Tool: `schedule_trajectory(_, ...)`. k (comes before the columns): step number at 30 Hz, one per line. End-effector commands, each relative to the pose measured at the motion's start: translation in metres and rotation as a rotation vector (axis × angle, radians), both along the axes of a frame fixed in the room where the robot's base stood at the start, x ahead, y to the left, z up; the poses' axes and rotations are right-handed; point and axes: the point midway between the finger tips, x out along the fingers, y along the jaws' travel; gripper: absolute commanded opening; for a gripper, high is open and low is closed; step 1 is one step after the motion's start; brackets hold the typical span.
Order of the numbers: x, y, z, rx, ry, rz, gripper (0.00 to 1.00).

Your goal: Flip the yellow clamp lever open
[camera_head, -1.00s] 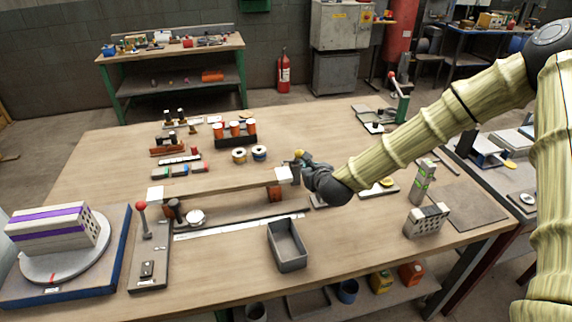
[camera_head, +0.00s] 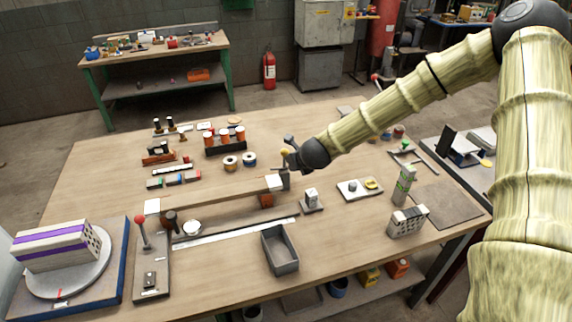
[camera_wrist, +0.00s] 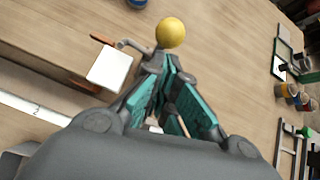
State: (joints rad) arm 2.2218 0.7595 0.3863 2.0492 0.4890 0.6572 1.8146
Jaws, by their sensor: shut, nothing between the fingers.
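The yellow clamp lever's round knob (camera_head: 285,152) stands upright at the right end of the long wooden beam, beside the white end block (camera_head: 276,183). In the wrist view, the yellow knob (camera_wrist: 171,32) sits just beyond my fingertips, on a thin grey stem. A grey handle-like part points left from it, and the white block (camera_wrist: 109,68) is to the left. My gripper (camera_head: 289,163) is at the clamp, shut and empty, its teal-padded fingers (camera_wrist: 166,70) pointing at the lever's base. The clamp's lower part is hidden behind my fingers, and I cannot tell whether they touch it.
A grey bin (camera_head: 268,258) stands in front of the beam. A small grey stand (camera_head: 312,201) and a tray with a yellow disc (camera_head: 348,190) are to the right. A red-knobbed lever (camera_head: 139,220) stands at the left end.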

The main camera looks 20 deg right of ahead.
Motion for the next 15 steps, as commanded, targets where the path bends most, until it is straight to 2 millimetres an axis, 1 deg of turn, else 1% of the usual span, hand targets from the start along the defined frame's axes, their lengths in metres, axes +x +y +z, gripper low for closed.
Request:
schedule_trajectory(3, 0.005, -0.003, 0.004, 0.0, -0.002, -0.004, 0.0)
schedule_trajectory(15, 0.017, -0.006, 0.012, 0.0, -0.002, -0.006, 0.0)
